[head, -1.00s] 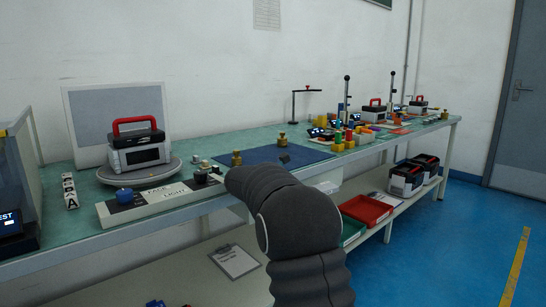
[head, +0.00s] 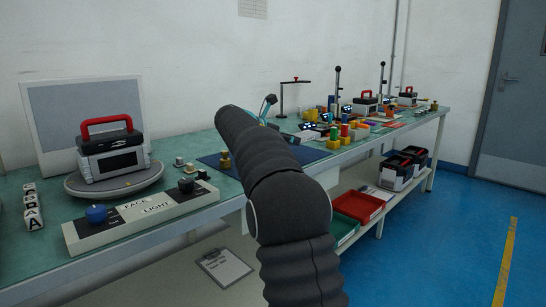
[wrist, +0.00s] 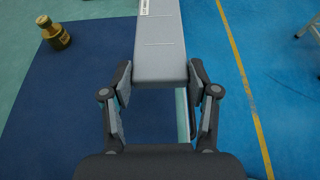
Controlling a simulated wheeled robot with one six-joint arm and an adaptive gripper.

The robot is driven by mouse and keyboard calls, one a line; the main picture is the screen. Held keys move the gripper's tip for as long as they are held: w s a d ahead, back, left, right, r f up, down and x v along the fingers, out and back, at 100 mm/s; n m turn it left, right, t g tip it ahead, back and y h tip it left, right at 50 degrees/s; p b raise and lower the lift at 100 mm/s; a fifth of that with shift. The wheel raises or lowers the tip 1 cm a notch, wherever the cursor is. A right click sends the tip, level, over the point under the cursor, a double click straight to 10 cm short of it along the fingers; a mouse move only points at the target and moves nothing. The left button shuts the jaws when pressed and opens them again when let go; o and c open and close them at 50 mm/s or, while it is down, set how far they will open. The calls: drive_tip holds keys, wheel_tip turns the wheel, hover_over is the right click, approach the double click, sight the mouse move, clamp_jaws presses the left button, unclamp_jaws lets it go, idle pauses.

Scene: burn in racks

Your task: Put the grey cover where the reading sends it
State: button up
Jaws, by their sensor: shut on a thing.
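The grey cover (wrist: 160,55) is a long flat grey piece with a small white label at its far end, seen in the wrist view. My gripper (wrist: 160,84) is shut on its near end, one finger on each side. The cover is over the right edge of the dark blue mat (wrist: 50,110), beside the blue floor. In the head view my arm hides the cover and most of the mat (head: 212,159). No reading is legible; small lit displays (head: 308,126) stand farther along the bench.
A red-handled case (head: 112,155) sits on a round turntable (head: 75,187) at left, behind a FACE LIGHT panel (head: 140,218). Coloured blocks and posts crowd the bench's far part. A red bin (head: 358,206) is on the lower shelf.

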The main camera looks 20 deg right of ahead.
drive_tip(key=w+f, duration=0.1)
drive_tip(key=w, duration=0.1)
drive_tip(key=w+a+f, duration=0.1)
drive_tip(key=w+f, duration=0.1)
drive_tip(key=w, duration=0.1)
drive_tip(key=shift+w+a+f, duration=0.2)
drive_tip(key=shift+w+f, duration=0.1)
drive_tip(key=shift+w, duration=0.05)
drive_tip(key=shift+f+b, duration=0.3)
drive_tip(key=shift+f, duration=1.65)
drive_tip(key=o, duration=1.3)
drive_tip(key=shift+f, duration=0.1)
